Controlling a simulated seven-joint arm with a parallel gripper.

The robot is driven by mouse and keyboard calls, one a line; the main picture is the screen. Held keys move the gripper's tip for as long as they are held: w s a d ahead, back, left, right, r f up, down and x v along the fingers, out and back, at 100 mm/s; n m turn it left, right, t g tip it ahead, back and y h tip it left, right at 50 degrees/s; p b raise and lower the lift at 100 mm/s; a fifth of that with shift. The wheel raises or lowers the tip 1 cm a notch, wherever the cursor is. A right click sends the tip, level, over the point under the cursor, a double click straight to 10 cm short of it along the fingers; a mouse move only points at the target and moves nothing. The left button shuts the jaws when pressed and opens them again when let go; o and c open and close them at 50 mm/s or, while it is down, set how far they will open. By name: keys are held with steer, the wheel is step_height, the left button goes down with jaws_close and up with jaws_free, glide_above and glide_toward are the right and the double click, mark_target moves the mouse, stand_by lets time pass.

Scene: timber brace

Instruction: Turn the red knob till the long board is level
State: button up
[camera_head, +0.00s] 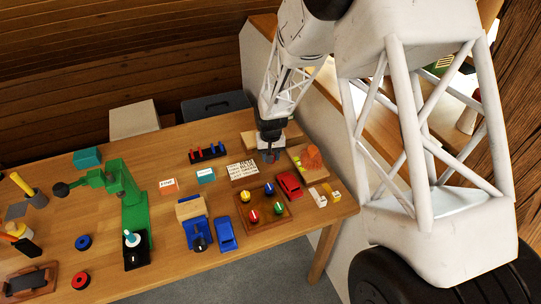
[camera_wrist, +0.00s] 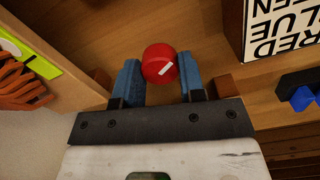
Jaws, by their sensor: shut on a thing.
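The red knob (camera_wrist: 160,62), round with a short slanted white mark, sits between the two blue finger pads of my gripper (camera_wrist: 160,68) in the wrist view. The pads flank it on both sides, and the gripper is shut on it. In the head view my gripper (camera_head: 270,154) points down at the table's back right, largely hiding the knob. A pale wooden board (camera_head: 256,139) lies behind the gripper there, partly covered by it. I cannot tell whether this is the long board, or whether it is level.
A lettered block (camera_head: 242,170) stands close left. A tray with several coloured knobs (camera_head: 283,222) and a red toy car (camera_head: 289,185) are in front. A pale wall borders the table's right.

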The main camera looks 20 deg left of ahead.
steer(key=shift+n, duration=0.9)
steer(key=o, duration=0.9)
steer(key=shift+o, duration=0.2)
steer(key=shift+r, duration=0.15)
steer(key=shift+r, duration=3.8)
